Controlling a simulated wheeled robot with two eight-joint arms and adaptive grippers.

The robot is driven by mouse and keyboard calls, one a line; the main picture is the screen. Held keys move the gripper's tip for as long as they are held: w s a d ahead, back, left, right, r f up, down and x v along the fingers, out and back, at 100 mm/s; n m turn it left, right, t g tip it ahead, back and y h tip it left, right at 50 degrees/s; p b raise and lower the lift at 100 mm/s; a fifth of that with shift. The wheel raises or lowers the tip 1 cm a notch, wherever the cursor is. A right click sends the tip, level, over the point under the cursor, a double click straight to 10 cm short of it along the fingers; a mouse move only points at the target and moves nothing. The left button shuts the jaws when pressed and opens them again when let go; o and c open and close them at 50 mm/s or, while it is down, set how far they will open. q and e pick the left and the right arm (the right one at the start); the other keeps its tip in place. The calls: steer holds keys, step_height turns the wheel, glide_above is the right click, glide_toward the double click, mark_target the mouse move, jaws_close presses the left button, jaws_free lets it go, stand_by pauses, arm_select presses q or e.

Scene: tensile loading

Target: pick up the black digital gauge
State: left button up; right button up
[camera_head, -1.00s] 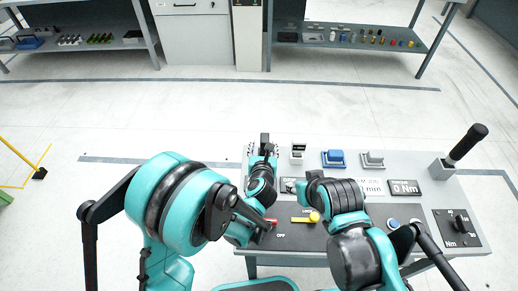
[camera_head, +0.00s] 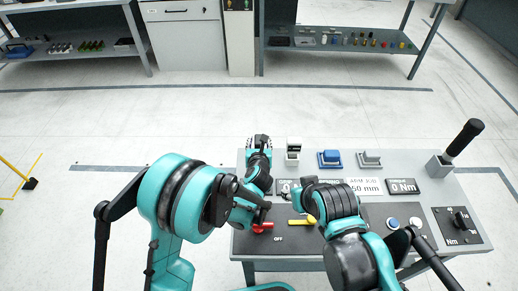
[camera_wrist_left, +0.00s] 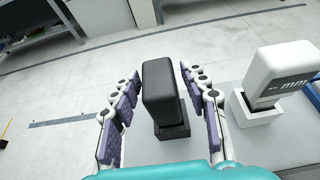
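The black digital gauge (camera_wrist_left: 162,90) stands upright in a dark square holder (camera_wrist_left: 172,133) in the left wrist view. My left gripper (camera_wrist_left: 165,92) is open, with its purple-padded fingers on both sides of the gauge. Gaps show between the fingers and the gauge. In the head view, my left gripper (camera_head: 259,142) is at the table's back left corner and largely hides the gauge. My right arm reaches over the middle of the table; its gripper's fingers cannot be made out.
A white gauge marked mm (camera_wrist_left: 280,80) stands close to the right of the black one. A blue block (camera_head: 330,158) and a grey block (camera_head: 370,159) lie farther right. A black-handled tool (camera_head: 464,138) stands at the right.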

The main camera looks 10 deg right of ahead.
arm_select(q)
jaws_close()
step_height(320, 180, up, 10)
steer(key=p, duration=0.4)
steer(key=shift+f, duration=0.25)
arm_select(e)
step_height(320, 180, up, 4)
steer(key=shift+r, duration=0.1)
arm_select(q)
steer(key=shift+r, duration=0.3)
arm_select(e)
steer(key=shift+c, duration=0.7)
arm_select(q)
steer(key=shift+f, duration=0.1)
